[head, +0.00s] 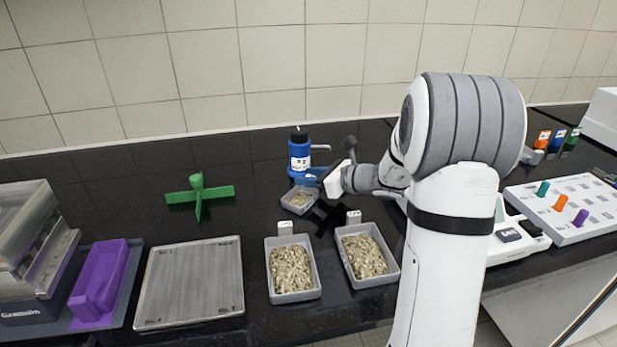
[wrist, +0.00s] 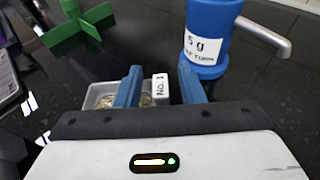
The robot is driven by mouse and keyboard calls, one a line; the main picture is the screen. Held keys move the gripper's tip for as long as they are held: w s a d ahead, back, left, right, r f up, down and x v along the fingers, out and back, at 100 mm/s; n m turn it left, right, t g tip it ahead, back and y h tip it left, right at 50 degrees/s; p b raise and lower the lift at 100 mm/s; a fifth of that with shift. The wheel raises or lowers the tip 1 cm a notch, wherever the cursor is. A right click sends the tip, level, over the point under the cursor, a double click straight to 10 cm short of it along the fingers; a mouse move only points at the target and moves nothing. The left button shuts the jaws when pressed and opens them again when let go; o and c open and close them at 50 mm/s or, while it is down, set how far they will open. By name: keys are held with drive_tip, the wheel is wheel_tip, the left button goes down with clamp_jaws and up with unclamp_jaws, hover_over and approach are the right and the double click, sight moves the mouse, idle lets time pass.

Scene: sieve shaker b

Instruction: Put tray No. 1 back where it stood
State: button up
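Tray No. 1 is a small grey tray (head: 299,201) with some grainy material in it, in front of the blue bottle in the head view. In the wrist view its grey rim (wrist: 92,95) shows beyond and left of my left finger, and its white "No. 1" tag (wrist: 160,86) stands between the blue fingers. My gripper (wrist: 160,75) looks open, with a gap on both sides of the tag. In the head view my gripper (head: 312,180) is low beside the tray and bottle. Whether the tray touches the counter is unclear.
The blue "5 g" bottle (head: 300,155) stands close behind the tray. Two larger grain-filled trays (head: 292,297) (head: 393,278) stand in front. A green cross-shaped piece (head: 198,192), a grey plate (head: 190,285) and a purple bin (head: 103,280) are left. A white device (head: 512,240) is right.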

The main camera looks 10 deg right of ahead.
drive_tip(key=v, duration=1.2)
drive_tip(key=s+a+n+g, duration=0.1)
drive_tip(key=a+n, duration=0.1)
drive_tip(key=s+a+r+n+g+p, duration=0.1)
drive_tip(key=s+a, duration=0.1)
drive_tip(key=s+a+n+g+p, duration=0.1)
drive_tip(key=s+a+n, duration=0.1)
drive_tip(key=a, duration=0.1)
drive_tip(key=shift+r+n+g, duration=0.15)
drive_tip(key=shift+n+g, duration=0.15)
drive_tip(key=shift+g, duration=0.1)
drive_tip(key=s+a+n+g+h, duration=0.1)
drive_tip(key=s+n, duration=0.1)
drive_tip(key=s, duration=0.1)
drive_tip(key=s+a+n+g+h+p, duration=0.1)
drive_tip(key=s+a+n, duration=0.1)
drive_tip(key=s+n, duration=0.1)
drive_tip(key=s+a+n+g+h+p, duration=0.1)
drive_tip(key=s+a+n+g, duration=0.1)
drive_tip(key=s+n, duration=0.1)
drive_tip(key=shift+r, duration=0.15)
drive_tip(key=s+d+r+n+h+p, duration=0.1)
drive_tip(key=s+n+h+p, duration=0.1)
drive_tip(key=n, duration=0.4)
drive_tip(key=s+d+r+n+h+p, duration=0.1)
drive_tip(key=s+n+h+p, duration=0.1)
drive_tip(key=s+n+h, duration=0.3)
drive_tip(key=s+n, duration=0.2)
drive_tip(key=shift+s+d+r, duration=0.35)
